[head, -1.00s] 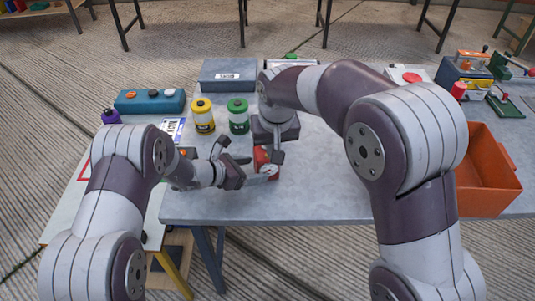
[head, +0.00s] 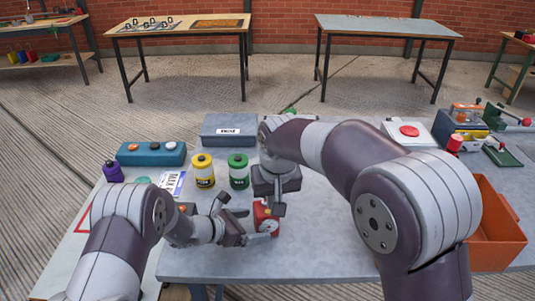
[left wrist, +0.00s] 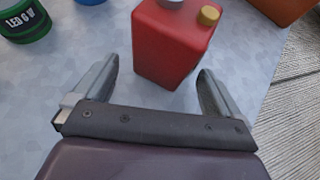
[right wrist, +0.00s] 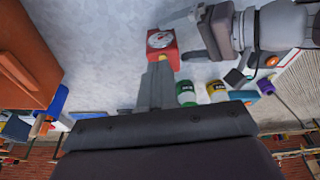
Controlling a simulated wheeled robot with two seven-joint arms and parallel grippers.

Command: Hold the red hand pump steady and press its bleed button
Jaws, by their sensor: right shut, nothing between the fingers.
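The red hand pump (head: 265,221) stands near the front edge of the grey table, with a round white dial on it. My left gripper (head: 251,225) is open at its left side. In the left wrist view the red body (left wrist: 172,45) is between and just ahead of the spread fingers, with a gap at the left finger. A yellow cap (left wrist: 209,15) is on its top. My right gripper (head: 279,209) is shut and empty, pointing down over the pump. In the right wrist view its fingertips (right wrist: 160,62) are close to the pump (right wrist: 162,43); contact is unclear.
A yellow tin (head: 203,172) and a green tin (head: 238,172) stand behind the pump. A teal box with knobs (head: 151,153) is at the left and a grey box (head: 229,128) at the back. An orange bin (head: 497,240) is at the right edge.

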